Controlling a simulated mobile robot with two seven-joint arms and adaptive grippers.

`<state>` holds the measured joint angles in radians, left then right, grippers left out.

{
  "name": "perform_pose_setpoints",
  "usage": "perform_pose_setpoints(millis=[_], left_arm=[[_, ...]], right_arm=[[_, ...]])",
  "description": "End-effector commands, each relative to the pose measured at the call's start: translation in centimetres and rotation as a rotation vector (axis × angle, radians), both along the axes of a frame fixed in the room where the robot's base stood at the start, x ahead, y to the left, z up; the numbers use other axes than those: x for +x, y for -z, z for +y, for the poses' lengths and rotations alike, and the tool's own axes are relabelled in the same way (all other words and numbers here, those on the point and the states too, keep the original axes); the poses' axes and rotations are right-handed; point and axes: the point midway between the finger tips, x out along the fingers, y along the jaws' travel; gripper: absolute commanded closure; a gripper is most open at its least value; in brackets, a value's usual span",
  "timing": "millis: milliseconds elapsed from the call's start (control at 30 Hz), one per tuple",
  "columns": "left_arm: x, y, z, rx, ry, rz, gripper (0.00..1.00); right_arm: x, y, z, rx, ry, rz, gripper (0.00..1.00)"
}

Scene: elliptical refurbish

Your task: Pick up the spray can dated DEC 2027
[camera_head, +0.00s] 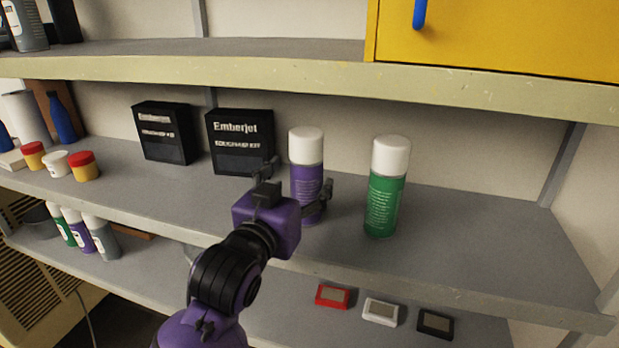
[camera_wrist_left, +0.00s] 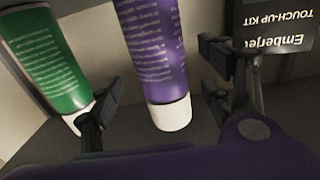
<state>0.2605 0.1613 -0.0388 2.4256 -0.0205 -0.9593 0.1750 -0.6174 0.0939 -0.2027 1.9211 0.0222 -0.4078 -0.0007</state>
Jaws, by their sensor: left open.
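A purple spray can with a white cap (camera_head: 306,172) stands upright on the middle shelf. A green spray can with a white cap (camera_head: 384,195) stands to its right. My left gripper (camera_head: 297,187) is open, with its fingers on either side of the purple can in the head view. In the left wrist view the purple can (camera_wrist_left: 155,55) shows between the open fingers, and the green can (camera_wrist_left: 45,60) is beyond the left finger. I cannot read a date on either can. My right gripper is not in view.
Two black Emberjet boxes (camera_head: 240,142) stand behind and left of the purple can. Small jars (camera_head: 84,165) sit farther left. Several cans (camera_head: 100,236) and small red, white and black devices (camera_head: 381,311) are on the shelf below. The upper shelf edge (camera_head: 250,75) runs overhead. The middle shelf is clear right of the green can.

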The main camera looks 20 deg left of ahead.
Motion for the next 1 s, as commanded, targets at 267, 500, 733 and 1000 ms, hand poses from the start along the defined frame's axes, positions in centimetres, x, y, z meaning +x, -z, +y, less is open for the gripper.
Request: perform_pose_setpoints(millis=[267, 500, 733, 1000], left_arm=[[3.8, -0.4, 0.0, -0.001, 0.000, -0.007, 0.27], [4.2, -0.2, 0.0, 0.000, 0.000, -0.005, 0.27], [4.2, -0.2, 0.0, 0.000, 0.000, -0.005, 0.51], [4.2, -0.2, 0.0, 0.000, 0.000, -0.005, 0.86]], right_arm=[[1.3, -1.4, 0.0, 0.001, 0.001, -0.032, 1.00], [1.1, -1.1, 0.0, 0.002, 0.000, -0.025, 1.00], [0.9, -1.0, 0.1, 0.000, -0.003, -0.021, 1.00], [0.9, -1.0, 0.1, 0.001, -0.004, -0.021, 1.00]])
